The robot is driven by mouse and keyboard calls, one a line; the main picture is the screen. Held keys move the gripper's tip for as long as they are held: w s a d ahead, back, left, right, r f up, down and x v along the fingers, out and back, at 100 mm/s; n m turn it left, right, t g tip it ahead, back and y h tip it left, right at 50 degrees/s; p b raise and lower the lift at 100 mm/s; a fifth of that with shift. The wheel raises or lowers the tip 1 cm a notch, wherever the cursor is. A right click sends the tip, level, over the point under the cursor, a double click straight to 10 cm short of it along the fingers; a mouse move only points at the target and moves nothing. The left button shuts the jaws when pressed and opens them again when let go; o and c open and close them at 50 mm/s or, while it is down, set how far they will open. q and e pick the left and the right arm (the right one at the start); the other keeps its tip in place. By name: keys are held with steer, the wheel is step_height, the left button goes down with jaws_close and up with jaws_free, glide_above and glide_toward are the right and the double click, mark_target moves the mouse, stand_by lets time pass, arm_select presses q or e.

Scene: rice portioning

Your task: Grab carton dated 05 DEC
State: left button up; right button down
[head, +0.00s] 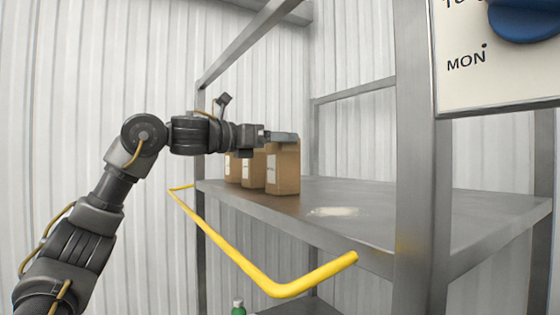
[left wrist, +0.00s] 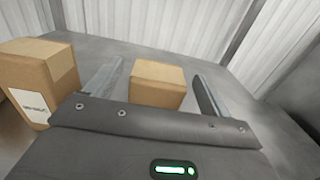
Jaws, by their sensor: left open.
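Several brown cartons stand in a row on the metal shelf in the head view: a nearest one (head: 284,172), a middle one (head: 253,170) and a farther one (head: 229,168). Each has a pale label, too small to read. My left gripper (head: 283,137) is at the top of the nearest carton. In the left wrist view its open fingers (left wrist: 157,70) stand on either side of a carton (left wrist: 157,84), with gaps visible. Another carton (left wrist: 60,66) with a white label stands left of the fingers; its print is illegible. My right gripper is not in view.
The shelf (head: 370,205) is bare to the right except for a pale patch (head: 333,211). A yellow rail (head: 230,254) runs along its front. A metal post (head: 423,160) and a sign (head: 495,60) reading MON stand at right. A green-capped bottle (head: 238,307) is below.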

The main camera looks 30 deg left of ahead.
arm_select(q)
steer(key=p+x, duration=0.1)
steer(key=x, duration=0.3)
steer(key=shift+w, duration=0.15)
steer(key=shift+w+d+f, duration=0.1)
steer(key=shift+w+f, duration=0.05)
steer(key=shift+w, duration=0.05)
steer(key=shift+s, duration=0.45)
steer(key=shift+c, duration=1.2)
steer(key=shift+w, duration=0.2)
steer(key=c, duration=1.4)
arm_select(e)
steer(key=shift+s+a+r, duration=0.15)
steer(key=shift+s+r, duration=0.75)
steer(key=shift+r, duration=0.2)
